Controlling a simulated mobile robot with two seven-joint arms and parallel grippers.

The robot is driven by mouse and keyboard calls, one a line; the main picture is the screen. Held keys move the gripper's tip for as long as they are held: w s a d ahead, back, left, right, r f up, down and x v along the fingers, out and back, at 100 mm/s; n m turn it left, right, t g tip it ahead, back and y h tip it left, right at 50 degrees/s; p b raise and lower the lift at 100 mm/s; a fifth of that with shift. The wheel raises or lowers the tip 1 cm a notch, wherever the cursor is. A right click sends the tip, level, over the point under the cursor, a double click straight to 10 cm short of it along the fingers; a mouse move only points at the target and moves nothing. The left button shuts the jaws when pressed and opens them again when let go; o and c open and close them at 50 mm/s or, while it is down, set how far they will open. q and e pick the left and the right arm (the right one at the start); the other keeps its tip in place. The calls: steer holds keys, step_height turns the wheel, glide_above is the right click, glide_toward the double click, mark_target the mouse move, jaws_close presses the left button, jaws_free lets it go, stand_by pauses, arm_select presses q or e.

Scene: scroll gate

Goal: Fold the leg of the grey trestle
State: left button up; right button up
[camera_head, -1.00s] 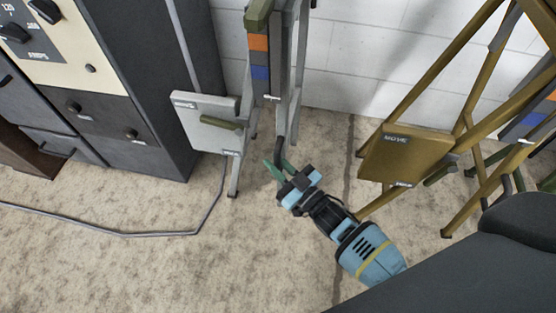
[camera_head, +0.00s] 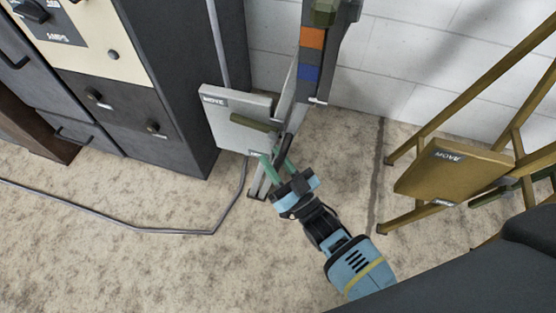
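The grey trestle (camera_head: 313,89) stands by the wall at the top centre, with orange and blue bands on its upper part. A light grey plate marked MOVE (camera_head: 233,122) with an olive bar is on its left side. A dark curved handle (camera_head: 288,143) hangs low on the trestle. My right gripper (camera_head: 274,158) is at this handle, its green fingers apart on either side of its lower end. Whether they touch it cannot be made out. The trestle's lower legs are partly hidden behind the gripper. My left gripper is not in view.
A dark cabinet (camera_head: 183,72) with knobs stands close on the left. A grey cable (camera_head: 150,231) runs along the floor. A brown-yellow trestle (camera_head: 455,176) with its own plate stands on the right. The floor between the trestles is clear.

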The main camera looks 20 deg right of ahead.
steer(key=shift+s+d+f, duration=0.1)
steer(key=shift+s, duration=0.1)
steer(key=p+v, duration=0.1)
steer(key=v, duration=0.5)
steer(key=shift+s+f, duration=0.1)
steer(key=shift+f, duration=0.05)
steer(key=shift+s+f, duration=0.1)
steer(key=shift+s, duration=0.5)
steer(key=shift+d, duration=0.1)
